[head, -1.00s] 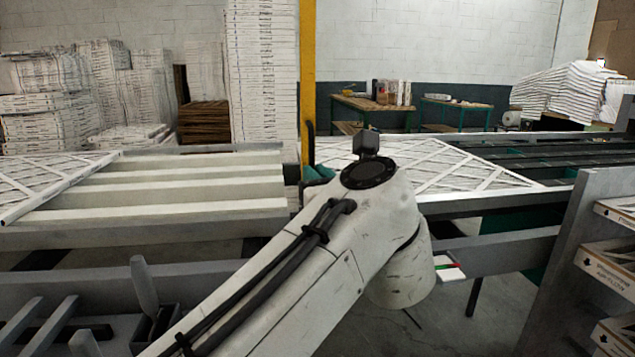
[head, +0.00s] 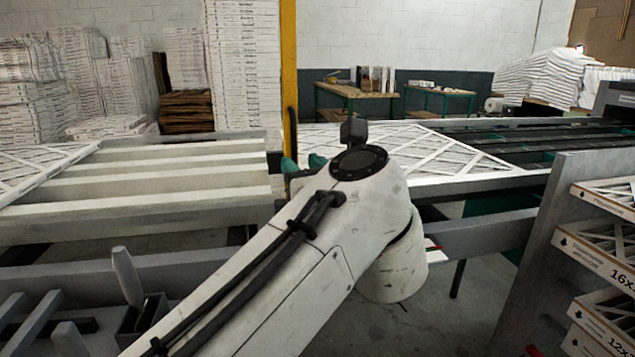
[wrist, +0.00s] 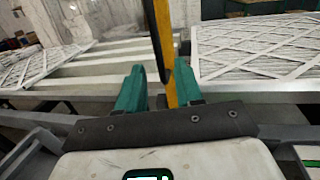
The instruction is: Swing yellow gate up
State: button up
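The yellow gate (head: 289,70) stands upright as a narrow post behind my arm in the head view. A thin black handle runs along its lower part. In the head view my gripper (head: 303,163) is mostly hidden behind my wrist, with only teal tips showing. Whether a finger touches the handle is unclear.
A slatted conveyor (head: 160,185) lies left of the gate, and white lattice filters (head: 440,160) lie right of it. A grey rack (head: 530,240) holding boxed filters (head: 600,255) stands close at the right. Workbenches (head: 355,92) and stacked boxes (head: 243,65) are farther back.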

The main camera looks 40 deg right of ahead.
jog(key=b+v, duration=0.3)
jog(key=v, duration=0.4)
jog(key=shift+f, duration=0.35)
jog(key=b+v, duration=0.1)
jog(key=b, duration=0.2)
jog(key=b+v, duration=0.1)
jog(key=b, duration=0.2)
jog(key=shift+a+r+b, duration=0.1)
jog(key=shift+r+b, duration=0.1)
jog(key=shift+b, duration=0.2)
jog(key=shift+s+r, duration=0.1)
jog(key=shift+s, duration=0.05)
